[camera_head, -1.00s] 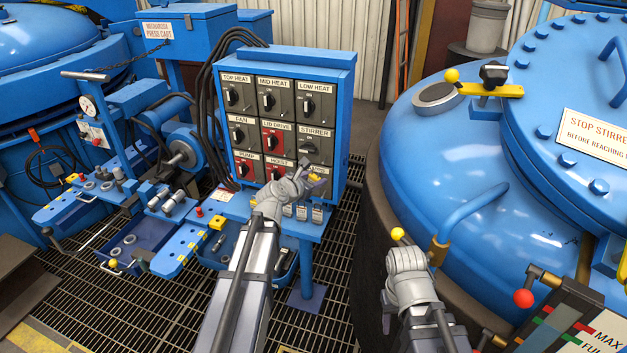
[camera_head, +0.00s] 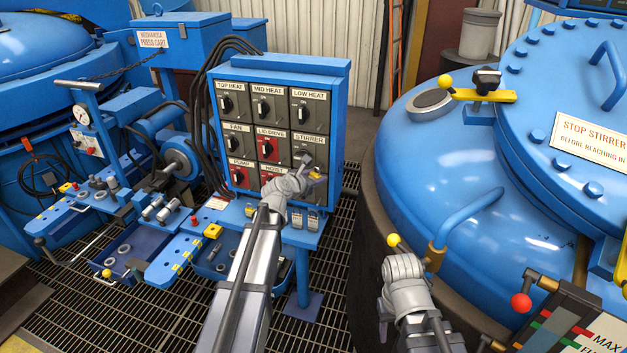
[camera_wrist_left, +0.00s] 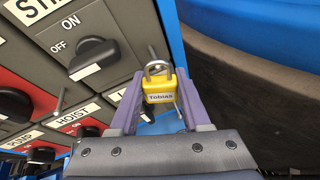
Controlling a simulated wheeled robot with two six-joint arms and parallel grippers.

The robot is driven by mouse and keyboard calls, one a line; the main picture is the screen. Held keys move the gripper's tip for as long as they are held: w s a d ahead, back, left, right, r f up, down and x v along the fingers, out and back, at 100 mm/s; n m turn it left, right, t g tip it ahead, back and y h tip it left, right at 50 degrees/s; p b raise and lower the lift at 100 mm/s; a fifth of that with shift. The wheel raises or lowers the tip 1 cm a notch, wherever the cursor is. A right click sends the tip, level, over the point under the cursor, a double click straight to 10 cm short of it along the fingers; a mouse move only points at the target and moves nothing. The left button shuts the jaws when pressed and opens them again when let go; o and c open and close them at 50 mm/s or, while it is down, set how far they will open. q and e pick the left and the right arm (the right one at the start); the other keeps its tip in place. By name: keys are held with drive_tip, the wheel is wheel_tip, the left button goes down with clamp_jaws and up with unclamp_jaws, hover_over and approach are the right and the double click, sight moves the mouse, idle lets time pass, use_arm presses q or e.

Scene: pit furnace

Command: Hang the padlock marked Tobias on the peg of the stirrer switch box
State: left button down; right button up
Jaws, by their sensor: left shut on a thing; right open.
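The padlock marked Tobias (camera_wrist_left: 159,90) is yellow with a metal shackle. My left gripper (camera_head: 314,174) is shut on it, and it hangs upright between the purple fingers (camera_wrist_left: 157,104) in the left wrist view. The stirrer switch box (camera_head: 310,142) is the right one in the panel's middle row. Its black knob (camera_wrist_left: 92,58) shows left of the padlock. A thin metal peg (camera_wrist_left: 152,51) is right by the shackle; I cannot tell whether it passes through. My right gripper (camera_head: 398,258) is by the furnace lid, its fingers mostly hidden.
Several other switch boxes surround the stirrer one, with the hoist label (camera_wrist_left: 76,117) below left. Padlocks (camera_head: 312,221) stand on the shelf under the panel. The blue furnace lid (camera_head: 440,150) and a yellow ball knob (camera_head: 393,240) are to the right. A tool bench (camera_head: 170,260) is left.

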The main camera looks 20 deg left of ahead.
use_arm(q)
drive_tip(key=shift+w+f, duration=0.15)
drive_tip(key=shift+w, duration=0.4)
drive_tip(key=shift+w+b, duration=0.2)
drive_tip(key=shift+b, duration=0.1)
